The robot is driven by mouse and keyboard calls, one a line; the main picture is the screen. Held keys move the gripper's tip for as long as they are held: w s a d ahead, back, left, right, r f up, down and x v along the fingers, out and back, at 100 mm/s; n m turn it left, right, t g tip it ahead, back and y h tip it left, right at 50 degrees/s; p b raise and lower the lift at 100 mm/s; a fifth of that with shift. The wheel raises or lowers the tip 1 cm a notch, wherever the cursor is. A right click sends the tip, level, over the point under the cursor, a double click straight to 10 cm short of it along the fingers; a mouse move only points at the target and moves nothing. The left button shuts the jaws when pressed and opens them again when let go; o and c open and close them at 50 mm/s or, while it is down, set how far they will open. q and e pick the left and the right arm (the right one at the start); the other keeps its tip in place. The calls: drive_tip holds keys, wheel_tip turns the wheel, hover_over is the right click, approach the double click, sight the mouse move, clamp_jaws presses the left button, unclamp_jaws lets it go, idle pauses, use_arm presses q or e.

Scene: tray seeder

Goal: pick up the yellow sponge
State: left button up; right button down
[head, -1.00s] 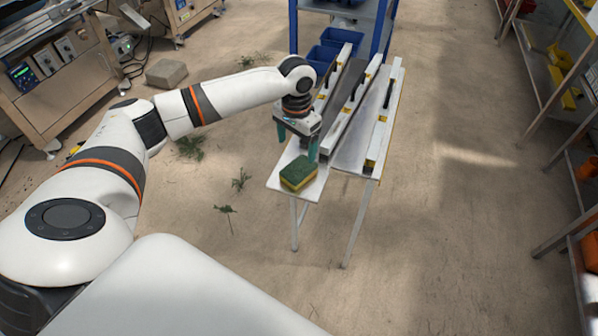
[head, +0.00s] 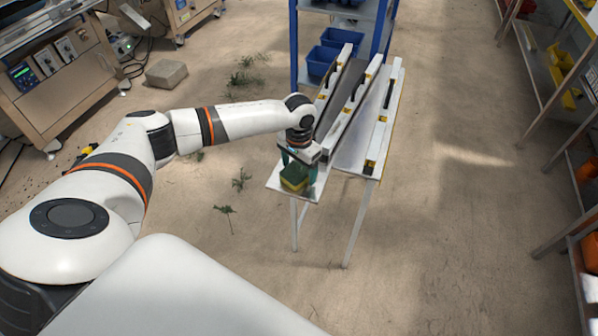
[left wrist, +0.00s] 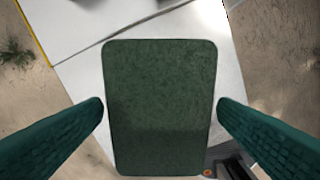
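The yellow sponge (head: 293,181) has a dark green top and lies on the near end of the narrow white table (head: 318,187). In the left wrist view the green face of the sponge (left wrist: 160,108) fills the middle. My left gripper (head: 299,171) is right above the sponge, pointing down. Its two teal fingers (left wrist: 160,115) are open, one on each side of the sponge, with a gap at both sides. My right gripper is not in view.
Several long metal rails with black handles (head: 381,118) lie along the table behind the sponge. A blue rack with blue bins (head: 322,60) stands behind the table. Shelves (head: 560,80) stand at the right. The floor around the table is mostly clear.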

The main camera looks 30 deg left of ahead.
sight(299, 169)
use_arm(q)
drive_tip(key=c, duration=1)
drive_tip(key=shift+r, duration=0.1)
wheel_tip(299, 169, up, 10)
